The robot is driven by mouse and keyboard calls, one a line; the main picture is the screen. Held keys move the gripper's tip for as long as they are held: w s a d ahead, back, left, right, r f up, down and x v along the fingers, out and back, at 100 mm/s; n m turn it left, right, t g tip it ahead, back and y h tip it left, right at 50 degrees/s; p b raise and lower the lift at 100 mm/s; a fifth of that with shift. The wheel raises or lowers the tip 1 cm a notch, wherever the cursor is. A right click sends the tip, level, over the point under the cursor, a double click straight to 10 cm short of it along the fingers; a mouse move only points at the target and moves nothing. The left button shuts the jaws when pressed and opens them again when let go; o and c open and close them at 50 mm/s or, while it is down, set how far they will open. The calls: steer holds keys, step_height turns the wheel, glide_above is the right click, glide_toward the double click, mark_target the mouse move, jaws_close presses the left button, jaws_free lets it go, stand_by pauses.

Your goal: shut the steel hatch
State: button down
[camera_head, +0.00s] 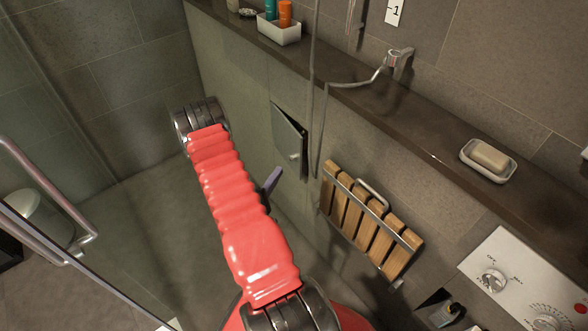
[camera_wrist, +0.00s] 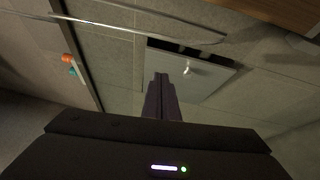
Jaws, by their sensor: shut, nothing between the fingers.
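The steel hatch (camera_head: 286,138) is a grey panel in the tiled wall under the long ledge. It stands ajar, with a dark gap along its right edge in the head view. Its small pale knob (camera_head: 294,157) is near that edge. In the wrist view the hatch (camera_wrist: 215,82) is ahead, with the dark gap along its top edge and the knob (camera_wrist: 188,69) below the gap. My gripper (camera_wrist: 161,77) is shut and empty, its tips over the hatch's left part. In the head view my gripper (camera_head: 275,174) shows just below-left of the hatch; contact cannot be told.
A folded wooden slatted seat (camera_head: 368,220) is on the wall right of the hatch. A hose (camera_head: 325,130) hangs close to the hatch's right edge. The ledge (camera_head: 420,135) above carries a soap dish (camera_head: 489,174) and a white bottle tray (camera_head: 279,36). The floor (camera_head: 150,225) at left is clear.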

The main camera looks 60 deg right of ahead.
step_height(320, 180, down, 8)
steer(key=a+t+y, duration=0.1)
steer(key=t, duration=0.1)
steer(key=shift+s+a+n+t, duration=0.3)
steer(key=shift+s+n+t, duration=0.1)
steer(key=shift+s, duration=0.05)
steer(key=shift+d, duration=0.15)
glide_toward(298, 159)
steer(key=w+d, duration=0.2)
steer(key=w, duration=0.1)
steer(key=shift+s+d+f, duration=0.15)
steer(key=shift+s+d, duration=0.4)
steer(key=shift+d, duration=0.2)
steer(key=shift+s+d+f, duration=0.15)
steer(key=shift+s+d, duration=0.4)
steer(key=shift+d, duration=0.25)
steer(key=shift+w+d, duration=0.1)
steer(key=shift+w, duration=0.05)
